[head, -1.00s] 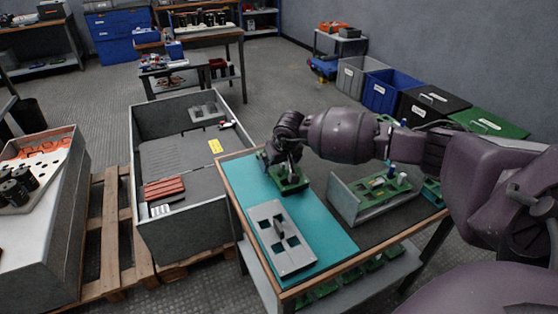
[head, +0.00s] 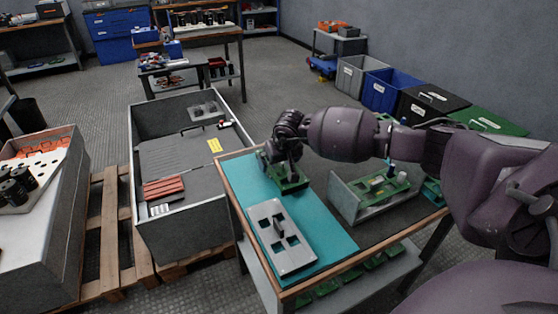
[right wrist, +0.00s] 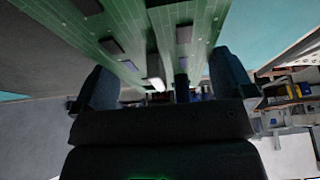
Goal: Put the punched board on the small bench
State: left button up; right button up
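A grey plate with square cut-outs and a raised dark handle, apparently the punched board (head: 293,258), lies flat on the teal mat of the near bench (head: 325,225). My right gripper (head: 286,178) is behind it, low over a green circuit board (head: 292,188) at the mat's far part. In the right wrist view the two fingers (right wrist: 165,85) are spread wide, with green board surface (right wrist: 125,40) and dark components beyond and between them. Whether they touch the board's edges cannot be told. A low small table (head: 163,66) stands at the back. My left gripper is out of view.
A grey open tray (head: 397,205) with green boards stands right of the mat. A large grey crate (head: 183,228) on a pallet is left of the bench. Blue (head: 388,91), black and green bins line the right wall. Floor behind the bench is clear.

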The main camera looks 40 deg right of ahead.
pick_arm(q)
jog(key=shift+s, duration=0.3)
pick_arm(e)
jog(key=p+v, duration=0.1)
jog(key=v, duration=0.3)
jog(key=shift+w+r, duration=0.1)
jog(key=shift+r, duration=0.2)
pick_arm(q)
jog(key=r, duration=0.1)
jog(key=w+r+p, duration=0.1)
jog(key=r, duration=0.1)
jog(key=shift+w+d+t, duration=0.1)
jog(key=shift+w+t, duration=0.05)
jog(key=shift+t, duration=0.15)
pick_arm(e)
jog(key=v, duration=0.6)
jog(key=shift+s, duration=0.3)
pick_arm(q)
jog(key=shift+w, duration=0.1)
